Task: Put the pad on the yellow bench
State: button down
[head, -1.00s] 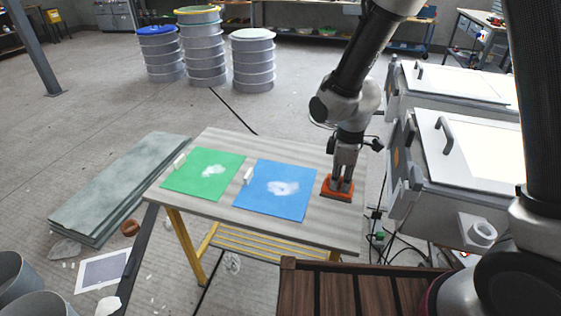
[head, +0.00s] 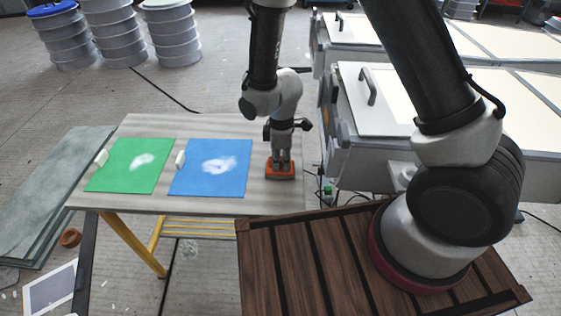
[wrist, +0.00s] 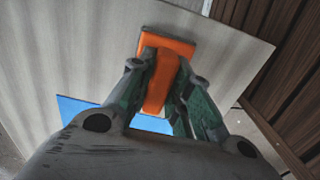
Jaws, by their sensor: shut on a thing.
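The orange pad (head: 280,173) is at the right end of the bench, to the right of the blue sheet. It appears to rest flat on the top, though a small gap cannot be ruled out. The yellow bench (head: 140,205) has yellow legs and a grey striped top. My gripper (head: 281,160) points down and is shut on the pad's raised grip. In the wrist view the pad (wrist: 180,43) shows between the fingers (wrist: 162,85), over the bench top (wrist: 80,50).
A green sheet (head: 120,172) and a blue sheet (head: 210,180), each with a white patch and a small white block beside it, cover the bench's left and middle. White-lidded grey boxes (head: 375,110) stand to the right. Grey slabs (head: 45,190) lie at left.

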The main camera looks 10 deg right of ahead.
aim_at(281, 159)
jog(key=shift+f, duration=0.45)
jog(key=shift+f, duration=0.1)
jog(key=c, duration=1.3)
grip_release()
notch_tip(281, 159, up, 12)
jog(key=shift+r, duration=0.15)
jog(key=shift+s+a, duration=0.1)
